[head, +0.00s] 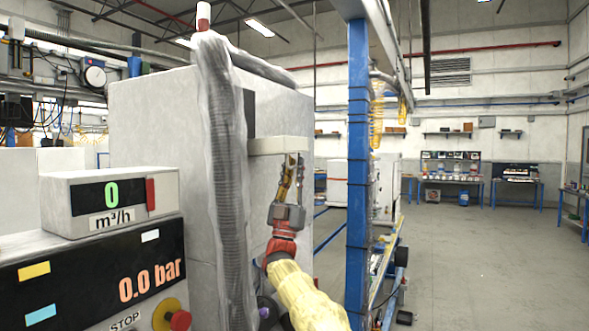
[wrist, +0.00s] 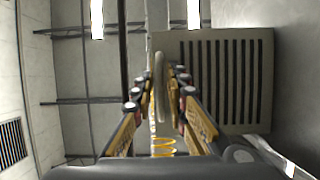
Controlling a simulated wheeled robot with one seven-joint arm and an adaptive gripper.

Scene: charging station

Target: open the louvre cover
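The louvre cover (head: 280,145) juts out from the side of the grey cabinet as a pale, roughly level slab in the head view. In the wrist view its slotted face (wrist: 222,80) is to the right of my fingers. A grey bar handle (wrist: 159,88) stands at the cover's left edge there, between my fingertips. My gripper (head: 291,165) points upward below the cover's outer end. Its fingers (wrist: 160,85) are close in on both sides of the handle and look shut on it. The exact contact is hard to see.
The grey cabinet (head: 160,120) with a hose wrapped in plastic (head: 225,180) stands left of my arm. A display panel (head: 120,270) with a red stop button is at the lower left. A blue post (head: 358,170) stands close on the right. Open floor (head: 480,260) lies beyond it.

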